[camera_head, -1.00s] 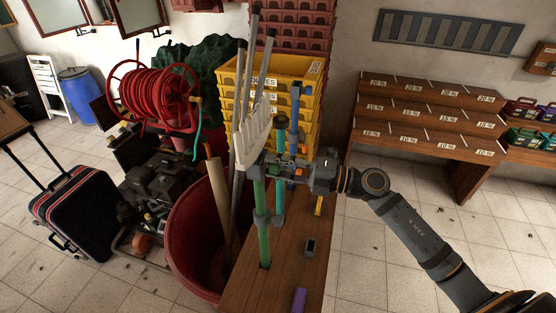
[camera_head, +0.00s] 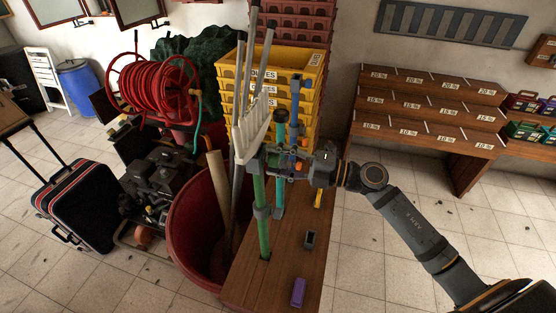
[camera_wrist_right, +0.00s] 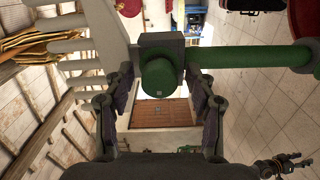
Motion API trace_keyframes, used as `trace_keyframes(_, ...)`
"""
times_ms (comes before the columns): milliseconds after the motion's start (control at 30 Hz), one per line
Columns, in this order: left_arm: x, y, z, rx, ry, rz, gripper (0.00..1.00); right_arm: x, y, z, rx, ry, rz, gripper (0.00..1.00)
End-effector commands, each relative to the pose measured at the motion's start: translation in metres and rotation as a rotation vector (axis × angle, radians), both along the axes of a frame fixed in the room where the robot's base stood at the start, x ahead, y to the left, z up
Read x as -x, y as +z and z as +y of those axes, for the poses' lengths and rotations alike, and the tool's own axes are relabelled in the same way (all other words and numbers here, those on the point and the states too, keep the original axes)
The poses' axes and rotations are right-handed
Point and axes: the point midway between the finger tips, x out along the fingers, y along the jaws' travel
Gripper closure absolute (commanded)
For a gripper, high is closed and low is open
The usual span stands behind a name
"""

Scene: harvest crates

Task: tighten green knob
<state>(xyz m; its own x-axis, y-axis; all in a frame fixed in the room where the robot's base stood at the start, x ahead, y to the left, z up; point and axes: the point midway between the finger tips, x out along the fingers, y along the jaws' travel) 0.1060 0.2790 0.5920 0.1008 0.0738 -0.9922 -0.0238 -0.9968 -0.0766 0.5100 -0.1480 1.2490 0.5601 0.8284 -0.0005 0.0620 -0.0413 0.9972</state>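The green knob (camera_wrist_right: 160,80) faces the right wrist camera and sticks out of a dark clamp on a green pole (camera_wrist_right: 250,57). The green pole (camera_head: 263,225) stands upright from the wooden board in the head view; there the knob is too small or hidden to make out. My right gripper (camera_wrist_right: 160,92) is open, with one finger on each side of the knob and narrow gaps visible. In the head view the right gripper (camera_head: 270,160) is at the upper part of the green pole, coming from the right. My left gripper is not in view.
A teal pole (camera_head: 280,148) and a blue-and-orange pole (camera_head: 294,122) stand close behind the gripper. A pale rake head (camera_head: 251,132) is just left of it. A red tub (camera_head: 187,255) and stacked yellow crates (camera_head: 228,68) are near. Floor to the right is open.

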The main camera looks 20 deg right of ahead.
Motion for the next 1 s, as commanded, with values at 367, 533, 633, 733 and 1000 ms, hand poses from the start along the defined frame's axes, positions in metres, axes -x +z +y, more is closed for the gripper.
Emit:
trace_keyframes(367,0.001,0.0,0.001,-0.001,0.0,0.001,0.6,0.0,0.014,0.0,0.004,0.001,-0.004,0.42)
trace_keyframes(533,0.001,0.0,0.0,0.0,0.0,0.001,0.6,0.0,0.053,0.0,0.005,0.002,-0.008,0.42)
trace_keyframes(633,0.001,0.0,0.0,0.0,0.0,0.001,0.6,0.0,0.074,0.0,0.004,0.002,-0.008,0.42)
trace_keyframes(733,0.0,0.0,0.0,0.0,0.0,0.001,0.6,0.0,0.09,0.0,0.0,0.002,-0.007,0.42)
trace_keyframes(1000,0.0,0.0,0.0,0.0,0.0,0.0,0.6,0.0,0.103,0.0,-0.004,0.001,-0.004,0.42)
